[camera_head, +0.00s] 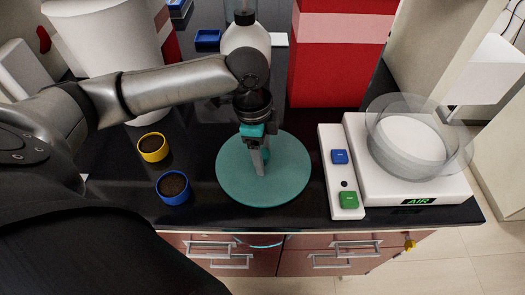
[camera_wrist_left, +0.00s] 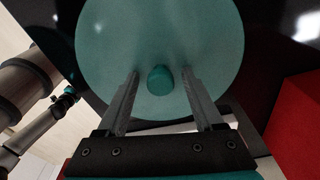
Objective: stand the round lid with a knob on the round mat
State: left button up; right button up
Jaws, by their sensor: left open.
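A flat teal disc (camera_head: 239,186) with a teal knob (camera_head: 273,151), which looks like the round lid, lies on the black bench. The disc (camera_wrist_left: 112,40) and its knob (camera_wrist_left: 160,80) also show in the left wrist view. I cannot make out a separate round mat; any mat under the disc is hidden. My left gripper (camera_head: 260,160) points down over the disc and partly covers it. In the wrist view the left gripper (camera_wrist_left: 160,76) is open, with the knob between its fingers and clear gaps on both sides.
A yellow cup (camera_head: 153,147) and a blue cup (camera_head: 173,188) stand left of the disc. A white panel with buttons (camera_head: 343,180) and a white device (camera_head: 440,187) under a clear dish lie right. A red box (camera_head: 338,60) and white bottle (camera_head: 245,36) stand behind.

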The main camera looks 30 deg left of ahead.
pick_arm(q)
notch_tip(320, 180, up, 12)
jog(key=a+p, duration=0.1)
jog(key=p, duration=0.2)
jog(key=shift+s+a, duration=0.15)
jog(key=shift+s, duration=0.1)
